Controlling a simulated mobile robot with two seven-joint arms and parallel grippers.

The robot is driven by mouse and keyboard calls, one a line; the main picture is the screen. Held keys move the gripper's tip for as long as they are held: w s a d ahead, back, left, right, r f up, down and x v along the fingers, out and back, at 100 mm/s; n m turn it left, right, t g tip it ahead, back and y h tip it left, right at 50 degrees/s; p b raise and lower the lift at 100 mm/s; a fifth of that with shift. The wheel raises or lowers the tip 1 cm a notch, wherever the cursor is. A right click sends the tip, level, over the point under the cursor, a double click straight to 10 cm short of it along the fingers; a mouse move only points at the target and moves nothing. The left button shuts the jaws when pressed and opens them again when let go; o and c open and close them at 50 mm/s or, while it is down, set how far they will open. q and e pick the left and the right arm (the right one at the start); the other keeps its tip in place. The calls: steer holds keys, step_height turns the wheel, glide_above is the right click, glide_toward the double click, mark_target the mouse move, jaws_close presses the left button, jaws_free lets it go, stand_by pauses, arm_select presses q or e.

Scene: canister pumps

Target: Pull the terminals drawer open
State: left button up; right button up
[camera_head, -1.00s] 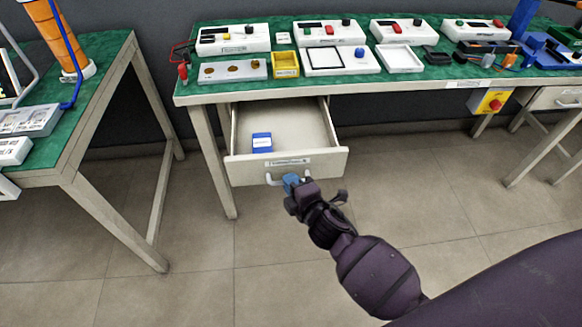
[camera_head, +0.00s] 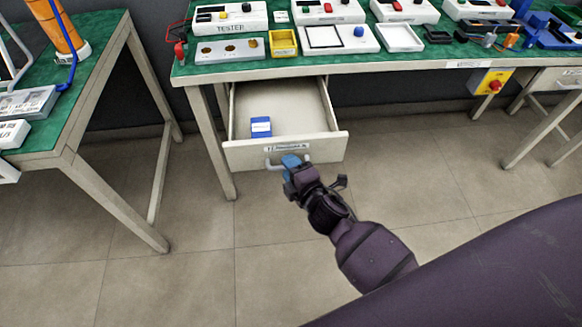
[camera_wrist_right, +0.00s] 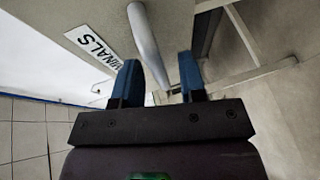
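The terminals drawer (camera_head: 285,151) is pulled well out from under the green-topped bench, its inside showing. A small blue and white box (camera_head: 261,127) lies inside it at the left. The drawer's bar handle (camera_head: 269,163) is on its front. My right gripper (camera_head: 289,162) is at this handle. In the right wrist view, the two blue fingers (camera_wrist_right: 161,78) are apart, with the light grey handle (camera_wrist_right: 146,42) running between their tips. A gap shows between the handle and the right-hand finger. Part of the label (camera_wrist_right: 92,45) reads "MINALS". My left gripper is not in view.
The bench (camera_head: 420,55) above carries testers, trays and small parts. A second green-topped table (camera_head: 95,75) stands at the left. A yellow box with a red button (camera_head: 491,81) hangs under the bench at the right. The tiled floor before the drawer is clear.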

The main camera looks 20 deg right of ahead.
arm_select(q)
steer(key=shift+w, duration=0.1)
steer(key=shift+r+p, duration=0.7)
steer(key=shift+p, duration=0.1)
arm_select(e)
steer(key=v, duration=1)
steer(key=shift+s, duration=0.4)
arm_select(q)
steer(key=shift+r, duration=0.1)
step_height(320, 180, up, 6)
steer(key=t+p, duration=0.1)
steer(key=p, duration=0.6)
arm_select(e)
steer(key=s+d+r+m+g+h, duration=0.1)
steer(key=s+d+m, duration=0.3)
steer(key=s+m, duration=0.4)
steer(key=s+d+r+m+g+h, duration=0.1)
steer(key=s+d+r+m+g, duration=0.1)
steer(key=s+m, duration=0.7)
steer(key=shift+s+d+g, duration=0.3)
steer(key=shift+d+g, duration=0.5)
steer(key=shift+d, duration=0.35)
